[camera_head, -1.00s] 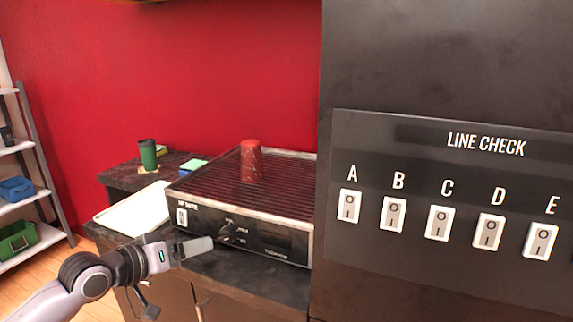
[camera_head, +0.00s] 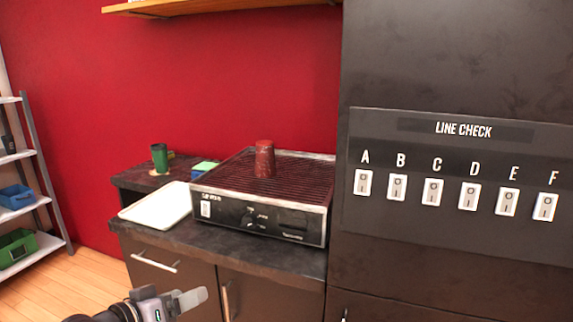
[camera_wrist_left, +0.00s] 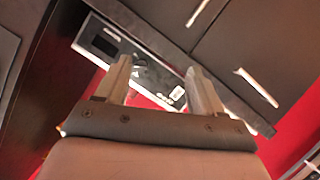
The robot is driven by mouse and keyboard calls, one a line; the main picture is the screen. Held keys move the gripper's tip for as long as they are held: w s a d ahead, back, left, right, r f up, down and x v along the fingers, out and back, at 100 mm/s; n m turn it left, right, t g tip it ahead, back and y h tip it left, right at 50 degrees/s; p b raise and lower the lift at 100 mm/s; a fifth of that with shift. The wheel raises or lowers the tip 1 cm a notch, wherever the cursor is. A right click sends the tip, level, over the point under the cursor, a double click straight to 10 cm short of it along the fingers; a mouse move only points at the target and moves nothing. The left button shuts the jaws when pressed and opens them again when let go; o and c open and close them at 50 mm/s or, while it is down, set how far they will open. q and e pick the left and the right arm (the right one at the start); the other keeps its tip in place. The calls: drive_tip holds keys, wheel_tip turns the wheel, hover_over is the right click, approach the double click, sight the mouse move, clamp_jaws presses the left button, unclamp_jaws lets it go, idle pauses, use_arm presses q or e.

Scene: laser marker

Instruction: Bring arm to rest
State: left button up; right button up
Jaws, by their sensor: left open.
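My left gripper (camera_head: 181,300) is low in the head view, in front of the cabinet doors and below the counter edge. It is open and empty. In the left wrist view its two fingers (camera_wrist_left: 160,85) stand apart with nothing between them; the laser marker's front panel (camera_wrist_left: 112,40) shows beyond them. The laser marker (camera_head: 262,215) is a dark box with a ribbed top, a knob and a white switch on its front. A red cup (camera_head: 265,160) stands upside down on its top. My right gripper is not in view.
A white tray (camera_head: 158,206) and a green cup (camera_head: 160,157) sit on the counter left of the machine. A black panel (camera_head: 455,225) with a row of lettered switches stands at right. Cabinet handles (camera_head: 155,261) stick out below the counter. A shelf (camera_head: 15,200) with bins is far left.

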use_arm(q)
drive_tip(key=s+f+m+g+y, duration=0.1)
drive_tip(key=s+f+y, duration=0.4)
drive_tip(key=s+f, duration=1.6)
drive_tip(key=s+m, duration=0.1)
drive_tip(key=s, duration=0.3)
drive_tip(key=shift+d+f, duration=0.1)
